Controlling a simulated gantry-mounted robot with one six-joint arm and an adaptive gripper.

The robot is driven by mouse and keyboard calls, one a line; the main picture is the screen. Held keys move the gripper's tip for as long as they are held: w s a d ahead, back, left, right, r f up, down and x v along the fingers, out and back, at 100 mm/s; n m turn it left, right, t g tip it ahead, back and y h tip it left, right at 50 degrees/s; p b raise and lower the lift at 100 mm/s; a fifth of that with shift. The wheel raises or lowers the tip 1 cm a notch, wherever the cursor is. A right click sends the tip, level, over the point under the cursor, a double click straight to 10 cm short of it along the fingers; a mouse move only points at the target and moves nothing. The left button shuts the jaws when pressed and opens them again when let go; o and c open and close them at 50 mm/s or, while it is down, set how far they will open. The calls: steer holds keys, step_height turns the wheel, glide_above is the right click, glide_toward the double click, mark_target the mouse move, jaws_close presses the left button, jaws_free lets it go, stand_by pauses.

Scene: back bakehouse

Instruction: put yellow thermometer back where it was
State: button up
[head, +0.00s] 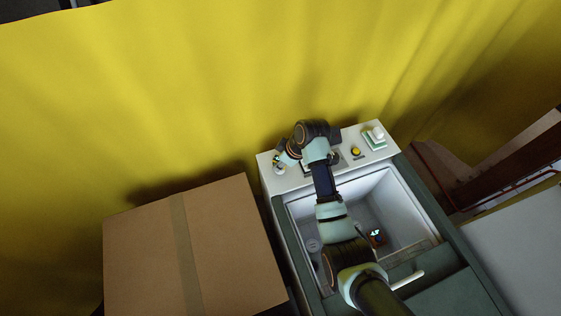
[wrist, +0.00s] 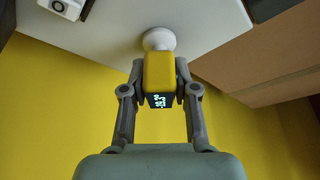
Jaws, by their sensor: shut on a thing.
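The yellow thermometer (wrist: 159,72) is between the fingers of my gripper (wrist: 160,88), which is shut on it. Its dark end with a lit display faces the wrist camera. A white round piece (wrist: 158,39) is just beyond its far end, by the white top; I cannot tell whether they touch. In the head view, my gripper (head: 284,159) is at the left end of the white top (head: 265,170), with a bit of the yellow thermometer (head: 277,159) showing. The white round piece (head: 280,171) is just below it. My arm hides part of the top.
An open white-lined compartment (head: 400,205) lies in front of the top, with a small dark item (head: 376,236) inside. A yellow-and-black knob (head: 356,152) and a white piece on a green base (head: 375,137) stand to the right. A cardboard box (head: 225,240) is close on the left. A yellow curtain (head: 200,90) hangs behind.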

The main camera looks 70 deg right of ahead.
steer(key=o, duration=1)
steer(key=shift+f, duration=0.1)
steer(key=p+v, duration=0.1)
steer(key=v, duration=1.1)
